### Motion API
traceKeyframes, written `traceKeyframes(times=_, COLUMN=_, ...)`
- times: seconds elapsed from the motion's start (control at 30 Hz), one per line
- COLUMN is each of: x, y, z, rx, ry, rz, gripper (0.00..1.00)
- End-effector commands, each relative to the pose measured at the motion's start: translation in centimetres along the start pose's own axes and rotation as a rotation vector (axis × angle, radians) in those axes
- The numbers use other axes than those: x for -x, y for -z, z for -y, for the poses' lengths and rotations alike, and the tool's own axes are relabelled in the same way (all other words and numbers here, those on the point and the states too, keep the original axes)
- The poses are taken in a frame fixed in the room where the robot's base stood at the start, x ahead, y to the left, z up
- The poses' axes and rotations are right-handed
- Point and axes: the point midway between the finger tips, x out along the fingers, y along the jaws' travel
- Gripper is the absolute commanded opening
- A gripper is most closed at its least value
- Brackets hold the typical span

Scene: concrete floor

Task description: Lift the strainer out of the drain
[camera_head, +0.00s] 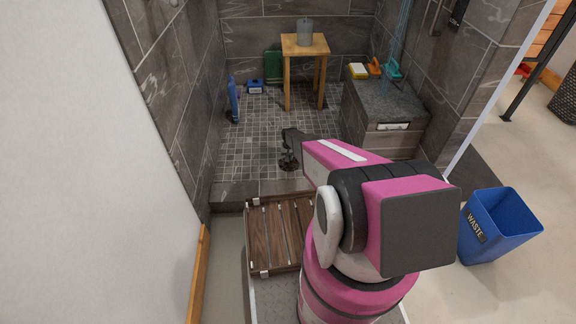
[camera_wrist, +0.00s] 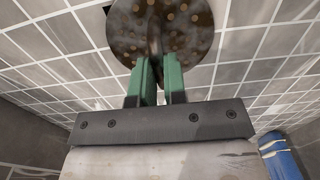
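The strainer (camera_wrist: 190,30) is a round, dark, rusty-brown disc with small holes. It fills the top middle of the wrist view, with an upright grip at its centre. My gripper (camera_wrist: 160,68) has its two green fingers closed on either side of that grip. In the head view the strainer (camera_head: 288,164) is a small dark shape below my gripper (camera_head: 290,151), over the grey tiled shower floor. A dark corner (camera_wrist: 107,8), possibly the drain's edge, shows beside the disc in the wrist view. The rest of the drain is hidden, and the strainer's height is hard to judge.
A wooden stool (camera_head: 305,43) with a grey cup (camera_head: 304,31) stands at the back. A blue bottle (camera_head: 233,100) stands at the left wall. A stone bench (camera_head: 385,103) is at the right. A slatted wooden mat (camera_head: 281,232) and a blue waste bin (camera_head: 498,225) are nearer.

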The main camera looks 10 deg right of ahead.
Motion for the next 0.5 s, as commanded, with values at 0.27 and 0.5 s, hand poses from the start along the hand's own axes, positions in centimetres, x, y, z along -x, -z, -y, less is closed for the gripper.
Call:
traceKeyframes(times=0.27, x=0.10, y=0.00, z=0.00, rx=0.000, ry=0.000, rz=0.000, gripper=0.00)
traceKeyframes(times=0.5, x=0.39, y=0.00, z=0.00, rx=0.000, ry=0.000, rz=0.000, gripper=0.00)
